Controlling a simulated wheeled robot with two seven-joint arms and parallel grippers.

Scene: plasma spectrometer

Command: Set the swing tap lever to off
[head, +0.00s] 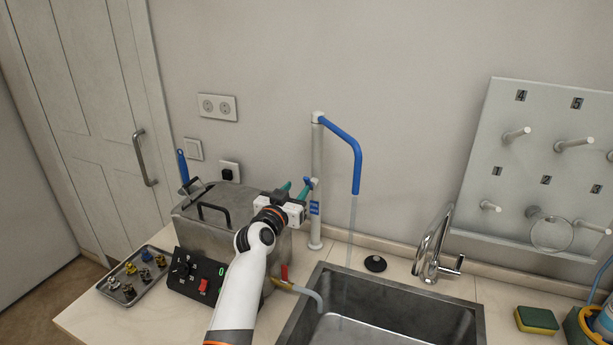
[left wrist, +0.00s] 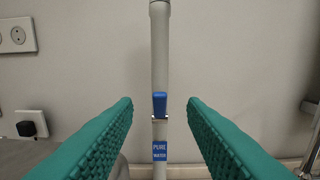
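The swing tap is a white post (head: 317,160) with a blue swing spout (head: 344,141) at its top; a thin stream of water falls from the spout. A small blue lever (head: 308,181) sits on the post above a blue "PURE WATER" label (left wrist: 160,151). In the left wrist view the lever (left wrist: 160,104) is centred between the green fingers. My left gripper (head: 296,188) is open and empty, its fingertips close to the lever on either side; I cannot tell whether they touch it. My right gripper is not in view.
A steel bath with a control panel (head: 196,281) stands under my left arm. A tray of small parts (head: 138,276) lies to its left. The sink (head: 384,315), chrome faucet (head: 433,250) and black plug (head: 375,263) are to the right. A numbered peg board (head: 545,140) leans on the wall.

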